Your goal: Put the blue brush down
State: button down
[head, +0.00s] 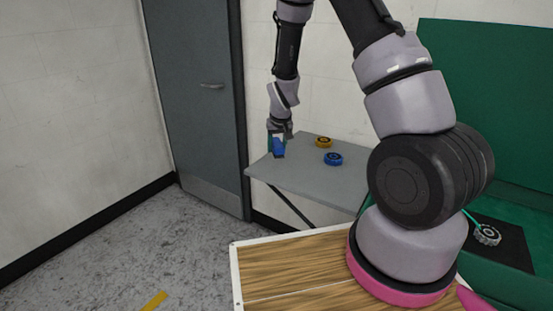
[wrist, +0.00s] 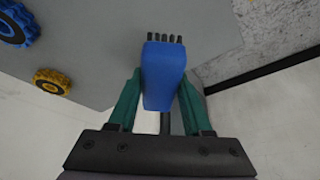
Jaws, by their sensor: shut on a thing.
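The blue brush (wrist: 164,75) is a blue block with a row of dark bristles at its far end. My gripper (wrist: 157,95) is shut on it, with one green finger on each side of the block. In the head view, my gripper (head: 278,138) holds the blue brush (head: 279,149) at the left end of a grey table (head: 305,180). I cannot tell whether the bristles touch the tabletop.
A yellow wheel-like part (head: 323,142) and a blue one (head: 333,159) lie on the table to the right of the brush. The middle of the tabletop is clear. A grey door (head: 198,100) is behind on the left. A wood-topped surface (head: 290,270) is in front.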

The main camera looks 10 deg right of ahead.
aim_at(278, 164)
jog(key=shift+d+f, duration=0.15)
jog(key=shift+f, duration=2.1)
jog(key=shift+f, duration=0.2)
jog(key=shift+c, duration=1.7)
grip_release()
jog(key=shift+s, duration=0.1)
jog(key=shift+d, duration=0.1)
